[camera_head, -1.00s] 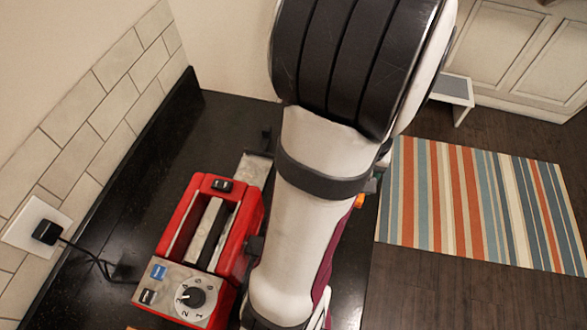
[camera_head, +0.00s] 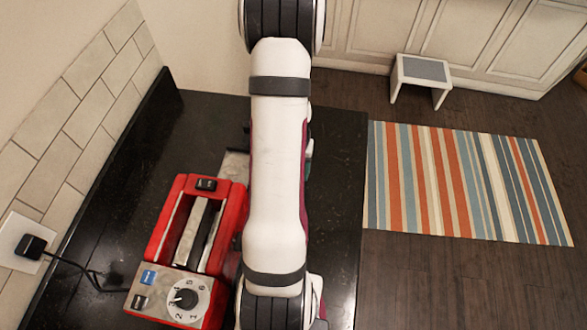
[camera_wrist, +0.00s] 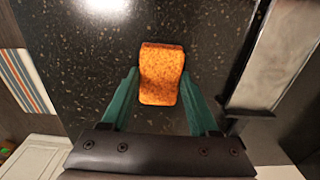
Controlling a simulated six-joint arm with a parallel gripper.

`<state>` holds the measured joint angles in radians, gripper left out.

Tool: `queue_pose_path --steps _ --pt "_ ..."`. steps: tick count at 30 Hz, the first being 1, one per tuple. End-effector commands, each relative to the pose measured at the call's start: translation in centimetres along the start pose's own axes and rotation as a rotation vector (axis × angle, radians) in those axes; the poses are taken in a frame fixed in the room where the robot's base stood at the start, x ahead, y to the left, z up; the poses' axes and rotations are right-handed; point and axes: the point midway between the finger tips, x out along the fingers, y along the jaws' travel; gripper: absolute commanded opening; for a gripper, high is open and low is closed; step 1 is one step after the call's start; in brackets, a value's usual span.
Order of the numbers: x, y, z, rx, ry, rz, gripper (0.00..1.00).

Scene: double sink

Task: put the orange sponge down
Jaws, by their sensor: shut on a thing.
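The orange sponge (camera_wrist: 162,72) shows in the wrist view, between the two green fingers of my gripper (camera_wrist: 159,80). The fingers are shut on its sides, and its far end sticks out beyond the fingertips. The speckled black counter (camera_wrist: 95,60) lies beneath it; I cannot tell whether the sponge touches the counter. In the head view my arm hides the sponge, and only a bit of green finger shows at the arm's right side.
A red toaster (camera_head: 190,245) with a dial stands on the counter just left of my arm, its cord running to a wall outlet. A grey metal object (camera_wrist: 275,55) lies right of the sponge in the wrist view. A striped rug (camera_head: 465,185) and white stool (camera_head: 421,75) are on the floor.

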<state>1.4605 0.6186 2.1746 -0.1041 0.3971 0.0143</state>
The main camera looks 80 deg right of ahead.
Motion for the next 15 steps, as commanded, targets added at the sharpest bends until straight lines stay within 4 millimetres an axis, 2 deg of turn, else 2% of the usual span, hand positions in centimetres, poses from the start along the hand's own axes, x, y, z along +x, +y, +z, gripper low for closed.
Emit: queue_pose_path --steps 1,2,6,15 --pt "0.17 0.01 0.03 0.000 -0.001 0.000 0.09" --pt "0.14 0.01 0.02 0.000 -0.001 0.000 0.66" --pt "0.11 0.01 0.01 0.000 -0.001 0.000 0.91" --pt "-0.11 0.01 -0.02 0.000 0.001 0.000 0.91"
